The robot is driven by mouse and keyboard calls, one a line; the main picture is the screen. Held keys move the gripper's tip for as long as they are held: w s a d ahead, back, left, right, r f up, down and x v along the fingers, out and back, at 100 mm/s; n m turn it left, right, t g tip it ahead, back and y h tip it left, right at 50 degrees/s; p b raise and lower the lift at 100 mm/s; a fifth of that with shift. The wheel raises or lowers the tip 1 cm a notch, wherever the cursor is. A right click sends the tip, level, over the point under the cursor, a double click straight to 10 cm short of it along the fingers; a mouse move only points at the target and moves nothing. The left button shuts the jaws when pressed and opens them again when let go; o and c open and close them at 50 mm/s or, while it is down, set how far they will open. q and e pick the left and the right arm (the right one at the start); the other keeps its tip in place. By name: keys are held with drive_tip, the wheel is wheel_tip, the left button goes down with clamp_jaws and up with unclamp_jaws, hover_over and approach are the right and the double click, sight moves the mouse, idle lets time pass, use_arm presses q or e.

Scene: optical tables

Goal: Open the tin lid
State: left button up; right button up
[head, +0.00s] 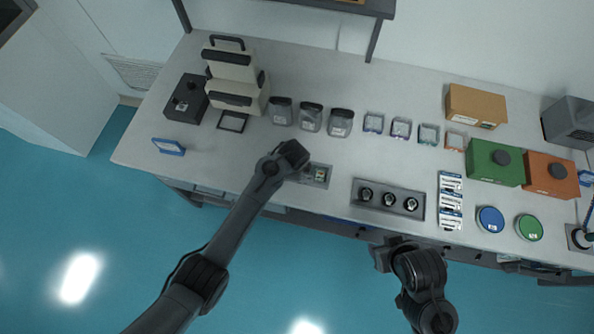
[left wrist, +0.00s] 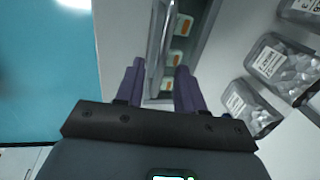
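The grey tin (head: 321,175) sits near the front edge of the table, partly hidden by my left gripper (head: 297,162) in the head view. In the left wrist view, the tin (left wrist: 205,40) shows several small pale items with orange labels inside. Its lid (left wrist: 157,40) appears raised along the left side, so part of the inside is exposed. My left gripper (left wrist: 160,72) has its two purple fingers apart at the tin's near end, and I see nothing clamped between them. My right gripper (head: 384,254) is off the front edge of the table; its fingers are not clear.
A grey tray (head: 357,198) with three round dark pieces lies right of the tin. Blue (head: 490,219) and green (head: 529,228) round containers are further right.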

use_arm(q)
drive_tip(key=shift+f, duration=0.4)
clamp_jaws()
